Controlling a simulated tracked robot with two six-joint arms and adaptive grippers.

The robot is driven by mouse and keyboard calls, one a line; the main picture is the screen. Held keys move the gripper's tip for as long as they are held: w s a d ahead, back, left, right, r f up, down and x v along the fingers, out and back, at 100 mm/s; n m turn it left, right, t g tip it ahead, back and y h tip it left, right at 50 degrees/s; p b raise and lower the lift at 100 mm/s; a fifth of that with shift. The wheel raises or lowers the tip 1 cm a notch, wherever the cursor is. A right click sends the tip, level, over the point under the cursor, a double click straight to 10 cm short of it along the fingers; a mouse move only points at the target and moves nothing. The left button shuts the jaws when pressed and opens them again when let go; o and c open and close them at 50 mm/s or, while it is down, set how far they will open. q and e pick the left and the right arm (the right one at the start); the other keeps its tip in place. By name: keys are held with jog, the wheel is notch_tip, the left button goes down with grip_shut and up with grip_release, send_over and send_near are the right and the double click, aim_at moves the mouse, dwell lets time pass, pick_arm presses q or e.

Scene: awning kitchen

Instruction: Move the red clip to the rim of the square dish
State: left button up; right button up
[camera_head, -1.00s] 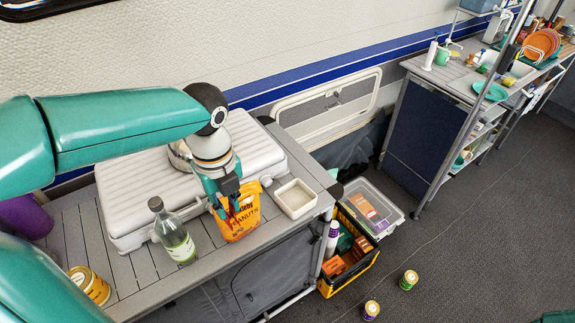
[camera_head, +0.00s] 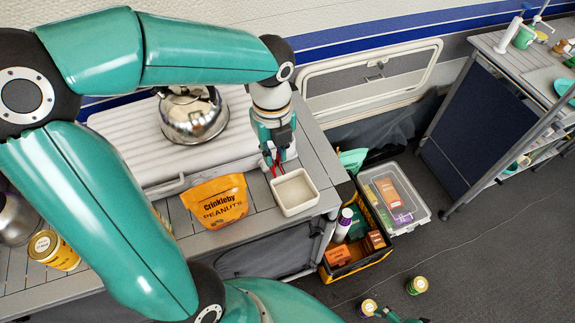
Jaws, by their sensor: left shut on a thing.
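The square dish (camera_head: 296,207) is cream-coloured and stands empty near the right end of the grey counter. My left gripper (camera_head: 274,167) points down at the dish's far left rim. It is shut on the red clip (camera_head: 281,169), of which only thin red parts show between the fingers. I cannot tell whether the clip touches the rim. The orange peanut bag (camera_head: 217,200) stands to the left of the dish, apart from the gripper. My right gripper does not show clearly.
A steel kettle (camera_head: 193,113) sits on the white ribbed case (camera_head: 130,135) behind the bag. A crate (camera_head: 357,262) with boxes and a clear-lidded bin (camera_head: 394,195) stand on the floor beyond the counter's right edge.

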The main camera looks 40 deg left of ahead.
pick_arm(q)
jog(key=shift+f+b, duration=3.35)
jog(key=shift+f, duration=2.05)
jog(key=shift+s+f, duration=0.1)
jog(key=shift+f, duration=0.25)
jog(key=shift+f+b, duration=0.3)
jog(key=shift+b, duration=0.05)
jog(key=shift+f, duration=0.3)
jog(key=shift+f+b, duration=0.65)
jog(key=shift+f, duration=0.05)
